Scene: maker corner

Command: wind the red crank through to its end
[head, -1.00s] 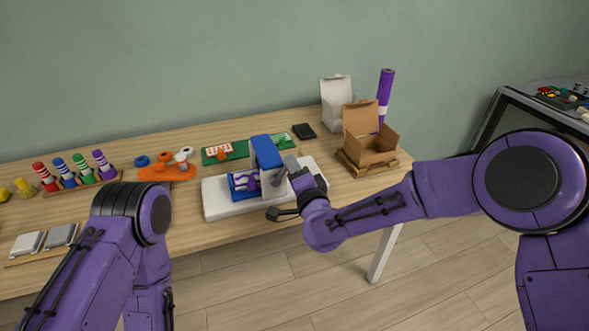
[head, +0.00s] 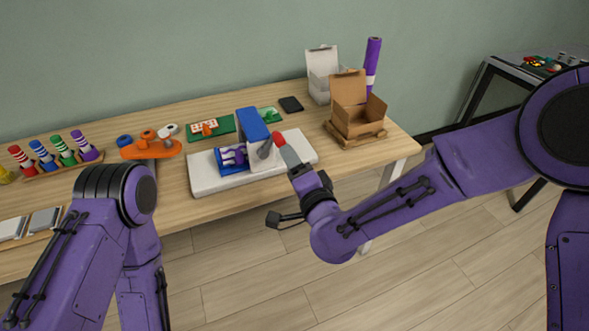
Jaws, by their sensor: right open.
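The crank's red knob (head: 278,139) shows at the right side of a blue and grey machine (head: 252,128). The machine stands on a white base (head: 208,180). A blue bed with purple and white pieces (head: 231,157) sits at its left. My right gripper (head: 284,147) is open, with its fingers close to the red knob from the lower right. I cannot tell whether they touch it. The rest of the crank is mostly hidden by the fingers or too small to make out.
An open cardboard box (head: 358,116) stands on a small pallet right of the machine, with a white box (head: 320,84) and purple roll (head: 372,62) behind. An orange tray (head: 150,150) and striped cones (head: 62,150) stand left. The table's front edge runs below the machine.

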